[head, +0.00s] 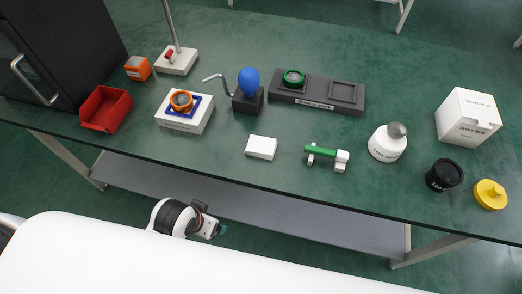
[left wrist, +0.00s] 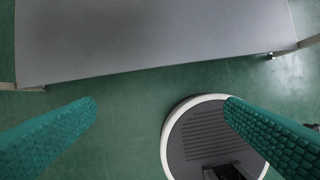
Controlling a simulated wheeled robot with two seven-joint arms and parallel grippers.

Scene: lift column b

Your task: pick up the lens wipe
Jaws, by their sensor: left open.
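A small plain white block (head: 261,147) lies flat near the front edge of the green table, around the middle; it may be the lens wipe, but I can read no label on it. My left gripper (head: 219,230) is below and in front of the table edge, to the left of the block and apart from it. In the left wrist view its two teal fingers (left wrist: 161,103) are spread with nothing between them. The block does not show in that view. My right gripper is not in view.
The green table's (head: 225,145) front edge and grey lower shelf (head: 250,207) lie beyond my left gripper. Near the block are a green-handled tool (head: 322,151), a white orange-ringed stand (head: 184,112) and a white bottle (head: 387,146). A white box (head: 468,117) stands right, a red bin (head: 106,109) left.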

